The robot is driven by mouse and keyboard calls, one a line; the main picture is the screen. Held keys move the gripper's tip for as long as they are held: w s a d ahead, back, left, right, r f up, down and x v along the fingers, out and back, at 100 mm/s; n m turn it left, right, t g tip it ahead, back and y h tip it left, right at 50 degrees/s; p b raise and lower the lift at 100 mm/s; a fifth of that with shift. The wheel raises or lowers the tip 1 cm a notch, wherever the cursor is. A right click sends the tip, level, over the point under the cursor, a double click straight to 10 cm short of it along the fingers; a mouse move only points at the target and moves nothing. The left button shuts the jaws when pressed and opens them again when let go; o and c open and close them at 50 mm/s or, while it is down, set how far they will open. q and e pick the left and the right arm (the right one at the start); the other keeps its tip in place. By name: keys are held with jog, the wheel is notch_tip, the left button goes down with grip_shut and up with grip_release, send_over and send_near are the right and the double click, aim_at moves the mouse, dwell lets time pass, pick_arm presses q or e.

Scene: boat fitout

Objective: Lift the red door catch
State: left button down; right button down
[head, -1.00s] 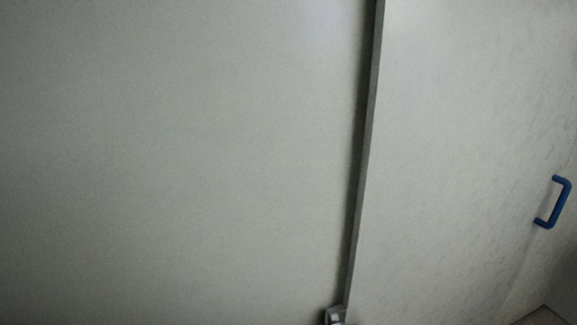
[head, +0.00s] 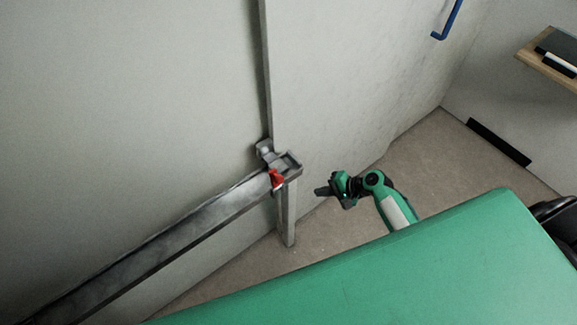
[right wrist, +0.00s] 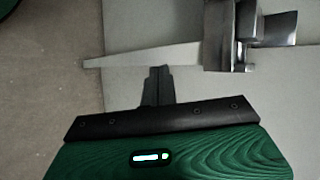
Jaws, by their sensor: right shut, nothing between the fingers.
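The red door catch (head: 276,179) is small and sits at the right end of a grey metal rail, beside a metal bracket (head: 287,164) at the door's edge. My right gripper (head: 322,191) is to the right of the catch and apart from it, shut and empty, pointing left. In the right wrist view the shut fingers (right wrist: 157,78) point up toward the pale panel. Metal hardware (right wrist: 238,35) shows above and to their right there. I see no red in the wrist view. My left gripper is not in view.
A grey rail (head: 160,240) runs along the wall to the lower left. A post (head: 287,215) stands under the bracket. The pale door (head: 350,80) carries a blue handle (head: 447,20). A wooden shelf (head: 548,62) is at the right. Bare floor (head: 425,150) lies around my arm.

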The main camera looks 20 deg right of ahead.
aim_at(277, 174)
notch_tip(277, 174, up, 14)
jog(key=w+a+y, duration=0.2)
jog(key=w+y, duration=0.1)
jog(key=shift+t, duration=0.3)
jog(key=p+x, duration=0.3)
jog(key=x, duration=0.5)
jog(key=shift+a+r+p, duration=0.1)
jog(key=shift+a+p, duration=0.2)
jog(key=shift+a, duration=0.05)
jog(key=s+p, duration=0.1)
jog(key=s+a, duration=0.1)
jog(key=s+r+p, duration=0.1)
jog(key=shift+s+a+p, duration=0.15)
jog(key=shift+a+p, duration=0.15)
jog(key=shift+p, duration=0.05)
